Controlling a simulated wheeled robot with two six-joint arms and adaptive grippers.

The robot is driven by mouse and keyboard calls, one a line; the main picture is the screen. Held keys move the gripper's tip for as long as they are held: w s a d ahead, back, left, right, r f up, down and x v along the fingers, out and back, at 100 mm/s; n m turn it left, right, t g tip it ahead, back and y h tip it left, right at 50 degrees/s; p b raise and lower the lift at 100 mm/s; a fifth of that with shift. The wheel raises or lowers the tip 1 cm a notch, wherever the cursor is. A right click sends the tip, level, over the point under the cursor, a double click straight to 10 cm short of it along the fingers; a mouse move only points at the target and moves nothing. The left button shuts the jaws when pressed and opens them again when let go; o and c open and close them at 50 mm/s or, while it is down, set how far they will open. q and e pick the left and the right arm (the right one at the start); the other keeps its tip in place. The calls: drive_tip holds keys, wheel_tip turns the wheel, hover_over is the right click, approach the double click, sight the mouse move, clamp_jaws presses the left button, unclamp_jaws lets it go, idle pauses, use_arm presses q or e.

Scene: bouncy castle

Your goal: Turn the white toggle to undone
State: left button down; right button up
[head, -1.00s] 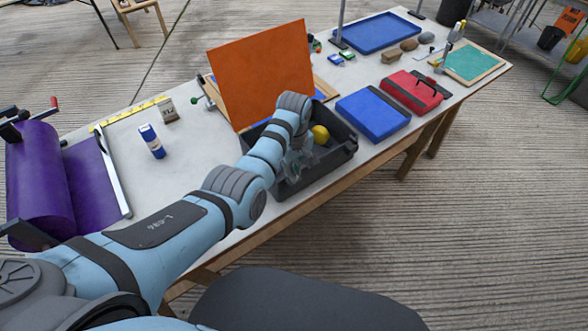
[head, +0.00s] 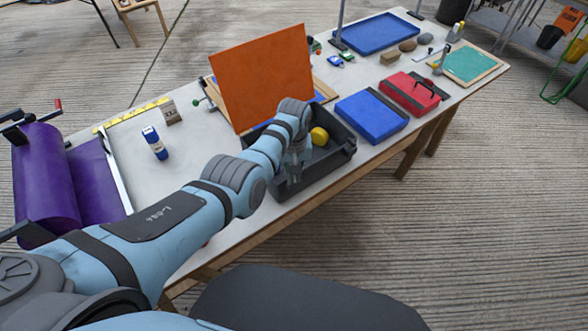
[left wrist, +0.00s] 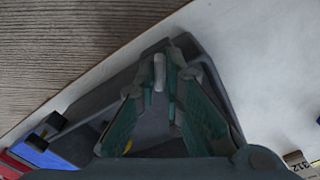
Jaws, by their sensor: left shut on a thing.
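The white toggle (left wrist: 159,72) shows in the left wrist view as a small pale upright piece between my fingertips, against the dark grey bin (left wrist: 92,102). My left gripper (left wrist: 164,72) is shut on it. In the head view my left gripper (head: 292,172) points down into the near left part of the dark bin (head: 335,160), and the toggle is hidden there by the fingers and wrist. I cannot tell the toggle's exact setting. My right gripper is in neither view.
A yellow round thing (head: 319,136) lies in the bin. An orange board (head: 262,78) stands close behind my wrist. A blue case (head: 371,117) and a red toolbox (head: 411,92) stand to the right.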

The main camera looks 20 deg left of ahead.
use_arm(q)
drive_tip(key=m+p, duration=0.1)
drive_tip(key=m, duration=1)
drive_tip(key=shift+m, duration=0.4)
drive_tip(key=c, duration=1.7)
unclamp_jaws()
drive_tip(key=shift+w+r, duration=0.15)
drive_tip(key=shift+r, duration=0.4)
wheel_tip(320, 180, up, 11)
